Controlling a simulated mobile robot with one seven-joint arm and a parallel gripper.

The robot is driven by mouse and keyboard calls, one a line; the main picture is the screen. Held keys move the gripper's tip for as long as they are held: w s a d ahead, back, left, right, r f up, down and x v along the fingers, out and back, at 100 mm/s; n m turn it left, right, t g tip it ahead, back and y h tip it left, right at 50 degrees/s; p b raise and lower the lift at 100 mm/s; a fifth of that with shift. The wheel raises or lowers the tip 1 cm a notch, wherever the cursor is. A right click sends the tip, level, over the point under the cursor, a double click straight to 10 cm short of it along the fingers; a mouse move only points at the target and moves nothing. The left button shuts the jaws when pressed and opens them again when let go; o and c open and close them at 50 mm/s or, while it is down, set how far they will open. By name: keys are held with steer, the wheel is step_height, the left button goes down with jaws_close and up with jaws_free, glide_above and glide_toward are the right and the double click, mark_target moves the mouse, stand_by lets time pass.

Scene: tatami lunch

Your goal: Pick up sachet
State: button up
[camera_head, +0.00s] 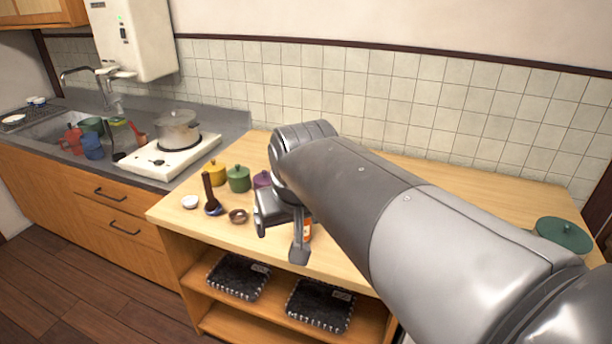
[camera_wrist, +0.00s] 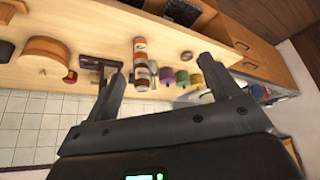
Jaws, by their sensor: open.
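I cannot make out a sachet for certain in either view. My gripper (camera_wrist: 158,64) is open and empty, its two fingers spread above the wooden counter (camera_wrist: 105,45). In the wrist view, a bottle with an orange and white label (camera_wrist: 141,62) shows between the fingers, apart from them. In the head view, my gripper hangs over the counter's front part and hides most of that bottle (camera_head: 308,231). Small pale items beside the bottle are too small to tell.
Yellow (camera_head: 214,173), green (camera_head: 238,179) and purple (camera_head: 262,179) lidded pots stand left of my gripper, with a brown bowl (camera_head: 238,216) and white cup (camera_head: 190,202) in front. Dark trays (camera_head: 237,277) lie on the shelf below. A dark green lidded pot (camera_head: 564,235) stands far right.

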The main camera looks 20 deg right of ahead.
steer(key=w+d+m+h, duration=0.1)
steer(key=w+d, duration=0.3)
steer(key=w, duration=0.8)
steer(key=w+d+m, duration=0.1)
steer(key=w+d, duration=0.3)
steer(key=w, duration=0.9)
steer(key=w+d+f+m+g, duration=0.1)
steer(key=w+d+f, duration=0.6)
steer(key=w, duration=0.2)
steer(key=w+d+f+m, duration=0.1)
steer(key=w+d+f, duration=0.6)
steer(key=w, duration=0.3)
steer(key=x, duration=1)
steer(key=shift+s+d+f, duration=0.15)
steer(key=shift+f, duration=0.1)
steer(key=c, duration=1.1)
steer(key=shift+r, duration=0.1)
